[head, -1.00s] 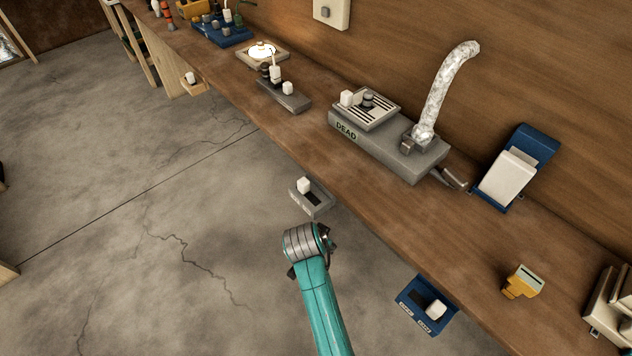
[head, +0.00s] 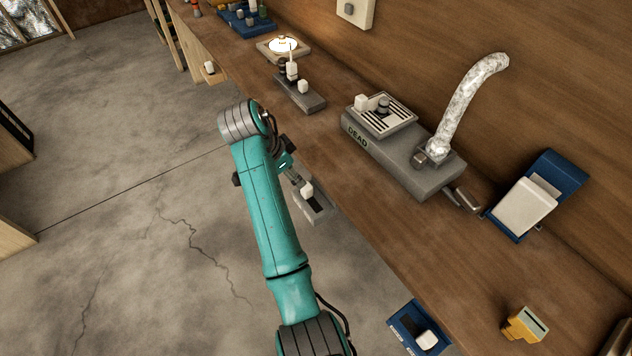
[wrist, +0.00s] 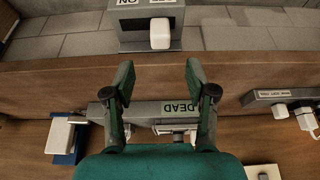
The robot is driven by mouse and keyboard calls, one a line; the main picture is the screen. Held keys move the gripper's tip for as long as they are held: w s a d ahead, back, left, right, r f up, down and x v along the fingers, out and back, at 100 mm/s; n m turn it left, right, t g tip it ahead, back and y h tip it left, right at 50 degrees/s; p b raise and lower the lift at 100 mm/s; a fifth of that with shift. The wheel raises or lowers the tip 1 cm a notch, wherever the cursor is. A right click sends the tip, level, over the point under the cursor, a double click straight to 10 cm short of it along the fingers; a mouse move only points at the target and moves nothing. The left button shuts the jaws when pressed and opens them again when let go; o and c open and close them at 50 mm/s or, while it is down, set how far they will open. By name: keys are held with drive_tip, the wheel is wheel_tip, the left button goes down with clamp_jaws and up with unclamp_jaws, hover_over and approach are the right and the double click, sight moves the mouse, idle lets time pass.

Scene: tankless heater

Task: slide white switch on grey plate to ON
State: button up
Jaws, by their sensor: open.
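The grey plate (head: 318,210) is fixed at the front edge of the wooden bench. Its white switch (head: 307,190) sits at one end of a dark slot, the left end in the head view. In the wrist view the grey plate (wrist: 131,38) is at the top, with the white switch (wrist: 160,34) right of the dark slot. An ON label is partly cut off above the slot. My gripper (wrist: 160,78) is open and empty. Its fingers are apart, and the switch appears beyond the tips, in line with the gap. In the head view my arm partly hides the gripper.
A grey box marked DEAD (head: 395,150) with a silver duct (head: 468,100) stands on the bench (head: 370,215). A blue plate (head: 408,325) with another white switch is at the bench edge. A grey block (head: 300,92) with white parts lies farther along. Open floor lies left.

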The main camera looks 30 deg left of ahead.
sight(307, 188)
drive_tip(key=x, duration=1)
drive_tip(key=shift+w+f, duration=0.15)
drive_tip(key=shift+f, duration=0.15)
clamp_jaws()
